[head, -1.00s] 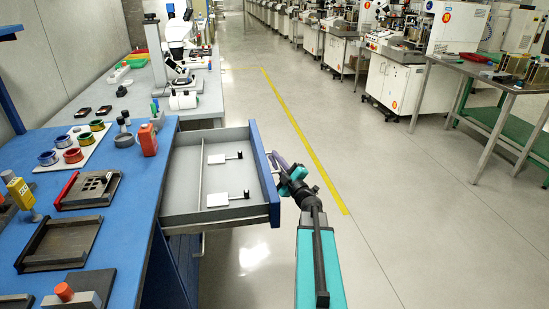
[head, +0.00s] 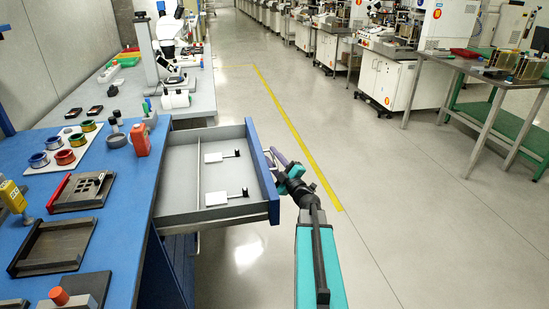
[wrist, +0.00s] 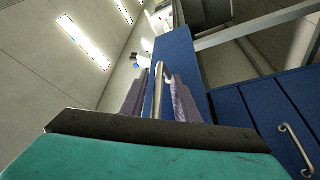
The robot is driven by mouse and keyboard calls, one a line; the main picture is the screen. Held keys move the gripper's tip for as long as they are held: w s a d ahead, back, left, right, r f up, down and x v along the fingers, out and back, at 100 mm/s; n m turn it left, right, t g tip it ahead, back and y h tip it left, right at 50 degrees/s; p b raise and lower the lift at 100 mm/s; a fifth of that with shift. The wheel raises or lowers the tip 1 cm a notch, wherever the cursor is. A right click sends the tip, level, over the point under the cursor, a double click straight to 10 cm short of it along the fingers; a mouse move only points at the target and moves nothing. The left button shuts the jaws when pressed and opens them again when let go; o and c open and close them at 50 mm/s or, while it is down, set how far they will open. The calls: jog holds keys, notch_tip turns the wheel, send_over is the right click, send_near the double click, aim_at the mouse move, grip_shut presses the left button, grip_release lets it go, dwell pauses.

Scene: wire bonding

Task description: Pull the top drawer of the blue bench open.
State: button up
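The blue bench (head: 120,205) runs along the left in the head view. Its top drawer (head: 178,190) stands pulled well out to the right, with its grey inside and divider showing. The blue drawer front (head: 262,172) also shows in the wrist view (wrist: 183,55). The metal handle (wrist: 158,88) passes between the purple fingers of my gripper (wrist: 160,100), which lie close along both sides of it. In the head view my gripper (head: 280,160) is at the outer side of the drawer front. The exact contact with the handle is hard to see.
Two small white pieces with black ends lie in the drawer (head: 222,155). A lower handle (wrist: 297,148) shows on the bench. Spools (head: 65,157), an orange bottle (head: 140,139) and dark trays (head: 53,246) stand on the benchtop. The floor right of the drawer is clear.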

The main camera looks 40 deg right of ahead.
jog(key=shift+s, duration=0.1)
jog(key=p+v, duration=0.5)
jog(key=v, duration=0.8)
jog(key=shift+s, duration=0.25)
jog(key=shift+a+f, duration=0.1)
jog(key=shift+f, duration=0.1)
dwell(0.4)
